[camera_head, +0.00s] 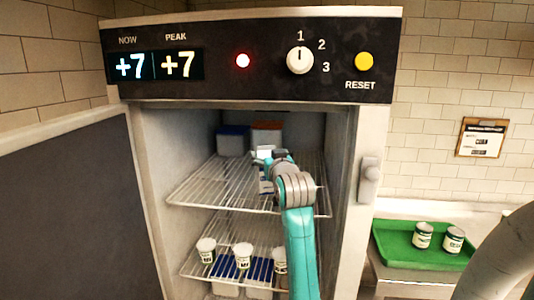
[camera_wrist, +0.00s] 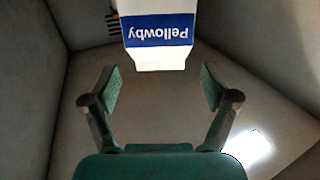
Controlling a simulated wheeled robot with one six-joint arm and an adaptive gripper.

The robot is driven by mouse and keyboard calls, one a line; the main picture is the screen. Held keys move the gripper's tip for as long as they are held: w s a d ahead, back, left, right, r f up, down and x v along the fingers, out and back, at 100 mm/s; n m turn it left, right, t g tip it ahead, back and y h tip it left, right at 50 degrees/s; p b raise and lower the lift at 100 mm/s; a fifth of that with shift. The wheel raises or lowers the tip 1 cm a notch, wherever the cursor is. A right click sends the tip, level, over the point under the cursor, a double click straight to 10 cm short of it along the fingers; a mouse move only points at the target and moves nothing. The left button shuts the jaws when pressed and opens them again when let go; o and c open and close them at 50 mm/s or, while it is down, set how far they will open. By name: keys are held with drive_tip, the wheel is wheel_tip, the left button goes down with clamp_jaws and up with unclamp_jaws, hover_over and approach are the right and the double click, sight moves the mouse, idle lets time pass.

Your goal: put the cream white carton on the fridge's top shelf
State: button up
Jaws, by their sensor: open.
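The cream white carton (camera_wrist: 158,58) has a blue band reading "Pellowby", upside down in the wrist view. It is just beyond my gripper (camera_wrist: 160,84), whose two fingers stand wide apart with a gap between them. In the head view my gripper (camera_head: 264,155) is inside the open fridge, above the wire top shelf (camera_head: 205,187).
Several cups, including a white one (camera_head: 243,256), stand on the lower shelf. A green tray (camera_head: 400,257) with two cans is outside at right.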

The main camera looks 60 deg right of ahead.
drive_tip(key=v, duration=0.8)
drive_tip(key=w+a+f+n+t+y, duration=0.1)
drive_tip(key=a+f+y, duration=0.1)
drive_tip(key=a+f, duration=0.55)
drive_tip(key=w+a+f+n+y, duration=0.15)
drive_tip(key=a+f, duration=0.25)
drive_tip(key=f, duration=0.6)
drive_tip(key=s+a+f+n+t+y, duration=0.1)
drive_tip(key=s+a+f+n+y, duration=0.2)
drive_tip(key=a+f, duration=0.9)
drive_tip(key=s+a+f+n+y, duration=0.1)
drive_tip(key=s+a+f+y, duration=0.1)
drive_tip(key=s+a+f, duration=0.55)
drive_tip(key=s+a+f+n+y, duration=0.1)
drive_tip(key=s+a+f+y, duration=0.15)
drive_tip(key=s+a, duration=0.9)
drive_tip(key=s+r+n+y, duration=0.1)
drive_tip(key=s+r, duration=0.1)
drive_tip(key=s, duration=0.9)
drive_tip(key=shift+s+d+y, duration=0.15)
drive_tip(key=shift+d+y, duration=0.2)
drive_tip(key=shift+y, duration=0.05)
